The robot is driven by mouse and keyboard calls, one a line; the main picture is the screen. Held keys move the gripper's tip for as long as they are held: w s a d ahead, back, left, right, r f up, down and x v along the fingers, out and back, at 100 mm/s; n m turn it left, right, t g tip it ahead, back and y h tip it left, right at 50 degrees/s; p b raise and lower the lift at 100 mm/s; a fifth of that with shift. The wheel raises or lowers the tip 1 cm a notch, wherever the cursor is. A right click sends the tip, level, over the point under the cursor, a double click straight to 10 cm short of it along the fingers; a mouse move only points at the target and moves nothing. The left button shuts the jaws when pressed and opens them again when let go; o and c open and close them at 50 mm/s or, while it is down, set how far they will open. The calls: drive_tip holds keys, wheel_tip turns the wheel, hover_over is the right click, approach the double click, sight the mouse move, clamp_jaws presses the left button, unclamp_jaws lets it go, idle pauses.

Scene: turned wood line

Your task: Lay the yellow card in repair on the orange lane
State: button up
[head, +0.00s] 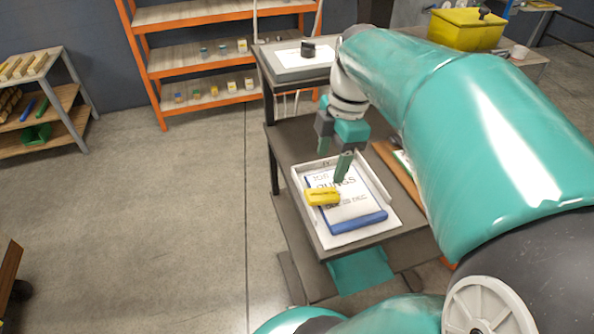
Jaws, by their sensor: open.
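A small yellow piece (322,196) with dark markings lies on a printed white sheet. It is the only thing here that fits the yellow card. The sheet (350,207) has a blue front edge and sits in a shallow white tray (388,230) on a dark table. My gripper (335,163) points down over the back part of the sheet, open and empty, just behind and right of the yellow piece. Whether its fingers touch the sheet is unclear. An orange-brown strip (383,148) runs along the tray's right side, mostly hidden by my arm. I cannot tell if it is the orange lane.
A grey raised stand (300,72) with a dark object on it stands behind the table. An orange shelf rack (150,72) with small blocks is at the back. A wooden rack (62,95) stands left. A yellow bin (465,29) is at back right.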

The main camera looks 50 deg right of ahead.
hover_over(322, 194)
drive_tip(key=f, duration=0.5)
drive_tip(key=shift+s+d, duration=0.15)
drive_tip(key=shift+d, duration=0.1)
wheel_tip(322, 194, down, 4)
drive_tip(key=shift+a+f, duration=0.1)
drive_tip(key=shift+f, duration=0.1)
drive_tip(key=c, duration=1.1)
drive_tip(key=shift+c, duration=0.2)
drive_tip(key=shift+r, duration=0.1)
